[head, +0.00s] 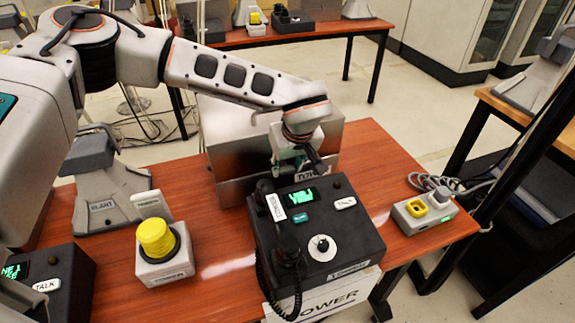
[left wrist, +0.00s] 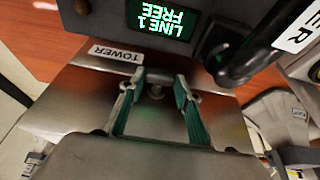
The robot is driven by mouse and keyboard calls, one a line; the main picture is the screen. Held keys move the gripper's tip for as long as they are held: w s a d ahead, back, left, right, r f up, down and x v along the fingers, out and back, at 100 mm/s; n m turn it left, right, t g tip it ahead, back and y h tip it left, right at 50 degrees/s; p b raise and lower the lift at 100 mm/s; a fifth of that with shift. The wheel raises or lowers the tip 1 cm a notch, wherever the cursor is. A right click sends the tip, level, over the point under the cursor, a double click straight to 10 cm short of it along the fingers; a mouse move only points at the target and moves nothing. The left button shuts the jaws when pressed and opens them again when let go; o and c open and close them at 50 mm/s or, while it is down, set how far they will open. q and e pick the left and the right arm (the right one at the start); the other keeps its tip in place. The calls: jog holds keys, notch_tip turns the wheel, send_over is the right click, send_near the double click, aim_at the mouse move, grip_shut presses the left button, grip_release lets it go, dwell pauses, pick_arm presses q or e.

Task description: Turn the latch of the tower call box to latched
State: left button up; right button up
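The metal tower call box (head: 225,165) stands behind a black desk phone in the head view. In the left wrist view, its grey metal face (left wrist: 85,95) carries a white TOWER label (left wrist: 116,53). A small metal knob-like piece, seemingly the latch (left wrist: 156,93), sits beyond the fingertips, near the middle of the gap. Its turned position is unclear. My left gripper (left wrist: 158,84) has its green-padded fingers spread, with a gap on both sides of that piece. In the head view, my left gripper (head: 311,157) is low behind the phone, its fingertips partly hidden. My right gripper is not in view.
The black phone (head: 340,234) has a lit display, a knob and a corded handset (head: 280,225) close to my left gripper. A yellow button on a grey base (head: 158,243) stands left. A grey box with a yellow ring (head: 424,213) is right.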

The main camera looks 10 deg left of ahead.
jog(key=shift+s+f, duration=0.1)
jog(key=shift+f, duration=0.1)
pick_arm(q)
jog(key=shift+s+a+f+t+h+b, duration=0.2)
jog(key=shift+a+t+h+b, duration=0.1)
jog(key=shift+t+h+b, duration=0.45)
jog(key=h+b, duration=0.1)
jog(key=n+t+h+b, duration=0.1)
jog(key=b, duration=0.1)
jog(key=shift+s+a+f, duration=0.1)
jog(key=shift+a+f, duration=0.15)
jog(key=shift+f, duration=0.05)
jog(key=shift+t+h+b, duration=0.35)
jog(key=shift+h+b, duration=0.2)
jog(key=shift+b, duration=0.05)
jog(key=shift+s+a+t+h+b, duration=0.1)
jog(key=shift+t+h+b, duration=0.2)
jog(key=shift+b, duration=0.05)
jog(key=shift+r, duration=0.2)
jog(key=shift+n, duration=0.3)
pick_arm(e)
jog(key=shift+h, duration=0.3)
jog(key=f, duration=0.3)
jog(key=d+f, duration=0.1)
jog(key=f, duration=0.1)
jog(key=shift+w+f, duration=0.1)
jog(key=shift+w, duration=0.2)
